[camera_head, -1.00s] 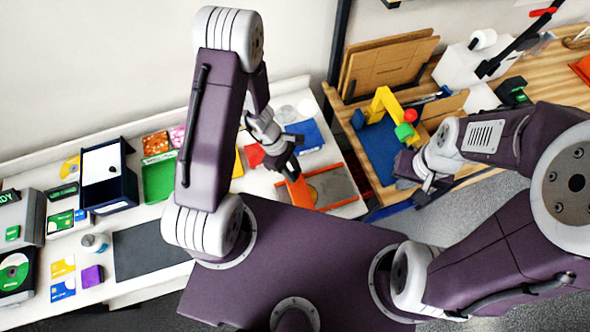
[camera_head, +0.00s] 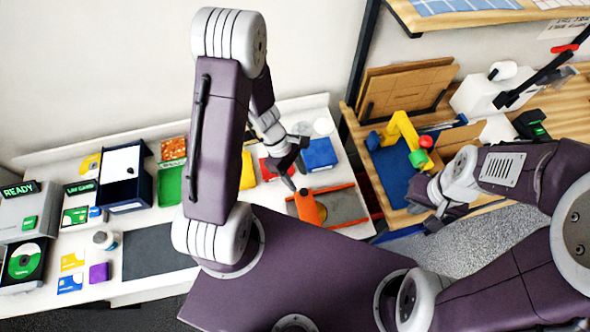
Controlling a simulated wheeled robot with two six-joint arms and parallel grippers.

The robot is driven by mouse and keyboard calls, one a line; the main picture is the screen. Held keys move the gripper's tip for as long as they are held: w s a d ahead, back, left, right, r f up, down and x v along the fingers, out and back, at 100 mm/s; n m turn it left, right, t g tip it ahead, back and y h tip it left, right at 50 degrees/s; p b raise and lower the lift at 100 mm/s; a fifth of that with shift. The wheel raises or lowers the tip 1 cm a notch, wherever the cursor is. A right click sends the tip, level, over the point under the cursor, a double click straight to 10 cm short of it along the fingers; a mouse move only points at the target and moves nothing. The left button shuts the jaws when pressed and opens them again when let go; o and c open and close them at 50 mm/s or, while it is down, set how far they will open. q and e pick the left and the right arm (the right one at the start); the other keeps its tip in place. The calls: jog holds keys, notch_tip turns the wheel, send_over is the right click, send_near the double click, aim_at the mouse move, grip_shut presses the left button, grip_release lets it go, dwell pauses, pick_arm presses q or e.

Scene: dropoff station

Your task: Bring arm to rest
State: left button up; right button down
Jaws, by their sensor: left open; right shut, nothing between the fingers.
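My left arm is folded up in the middle of the head view. Its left gripper (camera_head: 297,176) hangs open over the white counter, above the orange object (camera_head: 309,207) beside the grey and orange tray (camera_head: 343,207). From this view I cannot tell whether it touches the orange object. My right arm comes in from the right. Its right gripper (camera_head: 432,213) is shut and empty, near the front edge of the wooden table.
The white counter (camera_head: 150,295) holds a dark mat (camera_head: 158,250), a green tray (camera_head: 170,185), a dark blue box (camera_head: 112,200) and a READY machine (camera_head: 25,215). The wooden table (camera_head: 495,150) holds a blue mat (camera_head: 395,175) and a yellow block arch (camera_head: 402,130). Grey floor (camera_head: 480,245) is clear between my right arm and the table.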

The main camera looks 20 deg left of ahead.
pick_arm(q)
jog(key=v, duration=0.3)
dwell(0.5)
